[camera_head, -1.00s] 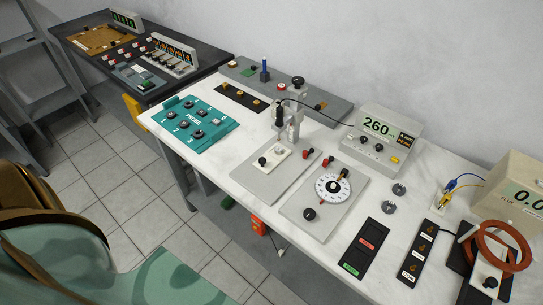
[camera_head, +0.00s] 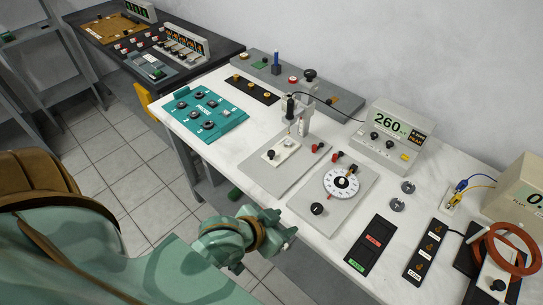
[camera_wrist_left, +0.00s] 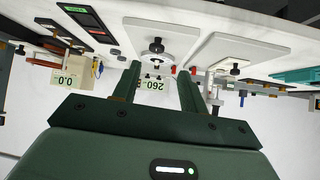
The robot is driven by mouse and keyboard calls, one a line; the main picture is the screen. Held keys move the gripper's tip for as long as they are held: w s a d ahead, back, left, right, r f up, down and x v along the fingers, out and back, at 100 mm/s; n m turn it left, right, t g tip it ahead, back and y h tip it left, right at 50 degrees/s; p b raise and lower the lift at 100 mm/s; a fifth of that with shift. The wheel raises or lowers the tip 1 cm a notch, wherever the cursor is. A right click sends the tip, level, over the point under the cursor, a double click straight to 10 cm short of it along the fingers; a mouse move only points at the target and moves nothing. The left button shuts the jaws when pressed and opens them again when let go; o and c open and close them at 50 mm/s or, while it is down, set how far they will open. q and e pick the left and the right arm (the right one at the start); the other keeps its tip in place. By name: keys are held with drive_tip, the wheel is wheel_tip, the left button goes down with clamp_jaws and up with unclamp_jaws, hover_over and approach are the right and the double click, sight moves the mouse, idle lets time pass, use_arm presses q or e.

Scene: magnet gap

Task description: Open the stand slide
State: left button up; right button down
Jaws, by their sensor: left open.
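The stand (camera_head: 300,115) is a grey post with a black-topped probe, at the back of a flat grey base plate. The stand slide appears to be the white block with a black knob (camera_head: 281,154) on that plate, in front of the post. I cannot tell its exact setting. In the left wrist view, which is upside down, the knob (camera_wrist_left: 235,69) and post show right of the fingers. My left gripper (camera_head: 283,231) is in front of the table's near edge, below and apart from the stand. Its two fingers (camera_wrist_left: 158,70) are open and empty. My right gripper is out of view.
A dial plate (camera_head: 341,183) with a black knob lies right of the stand. A teal button panel (camera_head: 205,112) is to its left. A meter reading 260 (camera_head: 389,130) stands behind. A black switch panel (camera_head: 370,242) lies nearer right. Bare white table lies between them.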

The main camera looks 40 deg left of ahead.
sight(271, 155)
use_arm(q)
drive_tip(key=w+d+r+n+t+h, duration=0.2)
drive_tip(key=w+d+r+n+t, duration=0.15)
drive_tip(key=r+n, duration=0.25)
drive_tip(key=w+d+r+n+t+h, duration=0.2)
drive_tip(key=w+r+n+t, duration=0.2)
drive_tip(key=r+n, duration=0.25)
drive_tip(key=w+a+n+t+y, duration=0.3)
drive_tip(key=a+n+y, duration=0.35)
drive_tip(key=n, duration=0.85)
drive_tip(key=s+a+f+n+g+y, duration=0.1)
drive_tip(key=a+f+n+g+y, duration=0.35)
drive_tip(key=f+n, duration=0.35)
drive_tip(key=a+f+n+g+y, duration=0.3)
drive_tip(key=f+n+g, duration=0.25)
drive_tip(key=n, duration=0.55)
drive_tip(key=shift+t, duration=0.35)
drive_tip(key=b+x, duration=0.3)
drive_tip(key=x, duration=1.2)
drive_tip(key=shift+w+a+f, duration=0.1)
drive_tip(key=shift+a+f, duration=0.2)
drive_tip(key=shift+a, duration=0.1)
drive_tip(key=shift+y, duration=0.3)
